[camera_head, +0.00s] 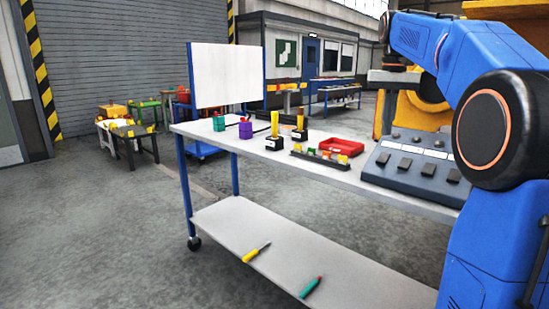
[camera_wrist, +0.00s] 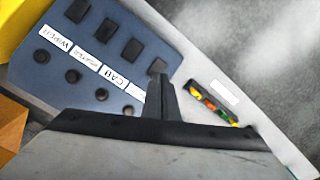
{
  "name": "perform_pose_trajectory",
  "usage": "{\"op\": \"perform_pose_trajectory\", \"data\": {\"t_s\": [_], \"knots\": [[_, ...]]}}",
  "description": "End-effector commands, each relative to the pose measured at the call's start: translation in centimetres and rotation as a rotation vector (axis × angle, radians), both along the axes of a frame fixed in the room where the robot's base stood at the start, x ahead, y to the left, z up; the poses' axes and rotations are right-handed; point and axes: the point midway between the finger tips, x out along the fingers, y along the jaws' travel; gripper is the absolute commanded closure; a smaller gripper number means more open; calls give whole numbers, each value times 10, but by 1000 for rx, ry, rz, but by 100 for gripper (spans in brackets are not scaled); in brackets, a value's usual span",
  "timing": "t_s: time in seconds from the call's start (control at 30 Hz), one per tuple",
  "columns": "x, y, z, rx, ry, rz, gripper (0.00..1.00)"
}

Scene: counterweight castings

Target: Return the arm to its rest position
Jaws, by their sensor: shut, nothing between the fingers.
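My arm (camera_head: 470,60), blue with dark joints, rises at the right of the head view and bends over toward the far side of the workbench. My gripper (camera_wrist: 162,90) shows in the wrist view with its two dark fingers together and nothing between them. In that view the fingers overlap the edge of a blue-grey control panel (camera_wrist: 88,50) with black switches, knobs and white labels. I cannot tell the height of the fingers above it. In the head view I cannot make out the fingers.
The workbench (camera_head: 345,180) carries the panel (camera_head: 418,172), a red tray (camera_head: 336,146), a dark rack (camera_head: 320,160) with coloured pieces, a purple block (camera_head: 245,130) and a green block (camera_head: 219,124). A yellow-handled tool (camera_head: 252,255) lies on the lower shelf.

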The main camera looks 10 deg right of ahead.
Motion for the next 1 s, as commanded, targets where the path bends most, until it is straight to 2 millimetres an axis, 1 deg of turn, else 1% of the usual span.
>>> {"op": "perform_pose_trajectory", "data": {"t_s": [0.17, 0.27, 0.47, 0.6, 0.77, 0.97, 1.0], "knots": [[-19, 17, -8, -8, -27, 27, 100], [-39, 33, -20, -15, -53, 53, 100], [-81, 65, -52, -30, -113, 111, 100], [-113, 84, -79, -41, -154, 152, 100], [-150, 104, -115, -50, -202, 197, 100], [-197, 125, -166, -61, -263, 252, 100], [-207, 129, -177, -63, -276, 264, 100]]}}
